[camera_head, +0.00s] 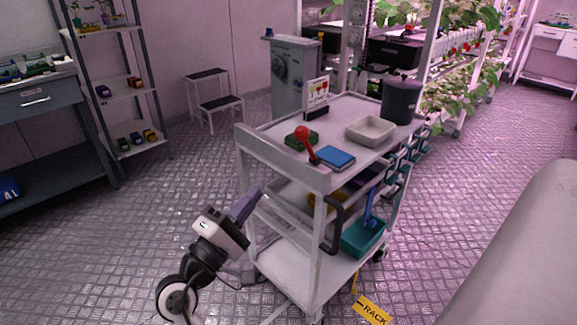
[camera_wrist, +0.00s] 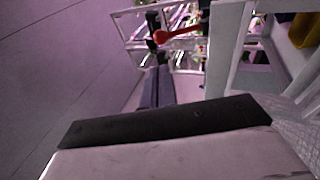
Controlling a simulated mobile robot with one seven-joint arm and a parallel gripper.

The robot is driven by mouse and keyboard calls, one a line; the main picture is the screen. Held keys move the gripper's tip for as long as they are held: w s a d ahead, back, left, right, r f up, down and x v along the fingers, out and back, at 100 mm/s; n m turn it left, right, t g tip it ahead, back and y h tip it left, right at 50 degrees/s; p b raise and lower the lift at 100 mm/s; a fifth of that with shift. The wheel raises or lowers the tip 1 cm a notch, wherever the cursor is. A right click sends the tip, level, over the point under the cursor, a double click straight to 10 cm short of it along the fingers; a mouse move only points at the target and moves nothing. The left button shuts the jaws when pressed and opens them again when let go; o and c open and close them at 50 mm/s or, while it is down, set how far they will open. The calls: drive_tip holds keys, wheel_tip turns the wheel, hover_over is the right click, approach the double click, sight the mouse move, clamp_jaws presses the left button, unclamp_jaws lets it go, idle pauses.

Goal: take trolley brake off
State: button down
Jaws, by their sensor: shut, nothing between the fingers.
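The grey trolley (camera_head: 345,180) stands in the middle of the head view, with shelves below its top. A red-knobbed lever (camera_head: 303,137) rises at the trolley's near top edge; I take it to be the brake. It also shows in the wrist view as a red knob on a stem (camera_wrist: 172,36), beyond my fingers. My gripper (camera_head: 252,194) is left of the trolley's near end, below the top and apart from the lever. Its fingers also show in the wrist view (camera_wrist: 155,75); they are shut and empty. The trolley's wheels are mostly hidden.
On the trolley top are a blue box (camera_head: 335,158), a pale tray (camera_head: 371,131) and a dark bin (camera_head: 401,100). A black handle (camera_head: 335,225) curves from the near end. A yellow RACK sign (camera_head: 372,311) is low in front.

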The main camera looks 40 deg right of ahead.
drive_tip(key=p, duration=0.4)
approach(306, 128)
drive_tip(key=d, duration=0.1)
drive_tip(key=w+d, duration=0.1)
drive_tip(key=d, duration=0.1)
drive_tip(key=w+d, duration=0.1)
drive_tip(key=shift+d+r, duration=0.15)
drive_tip(key=shift+r, duration=0.15)
drive_tip(key=shift+r, duration=0.1)
drive_tip(key=p, duration=0.2)
drive_tip(key=r+y+p, duration=0.1)
drive_tip(key=p, duration=0.1)
drive_tip(key=shift+d+r+p, duration=0.3)
drive_tip(key=shift+d, duration=0.05)
drive_tip(key=d+r+y+p, duration=0.1)
drive_tip(key=p, duration=0.3)
drive_tip(key=shift+d+m+g+y, duration=0.1)
drive_tip(key=shift+m+g+y, duration=0.2)
drive_tip(key=shift+y, duration=0.1)
drive_tip(key=shift+w+d+r+p, duration=0.1)
drive_tip(key=shift+d+p, duration=0.4)
drive_tip(key=shift+p, duration=0.3)
drive_tip(key=shift+d+r+p, duration=0.2)
drive_tip(key=shift+d+p, duration=0.1)
drive_tip(key=shift+d, duration=0.2)
drive_tip(key=shift+d+r+p, duration=0.2)
drive_tip(key=shift+d+p, duration=0.1)
drive_tip(key=shift+d, duration=0.25)
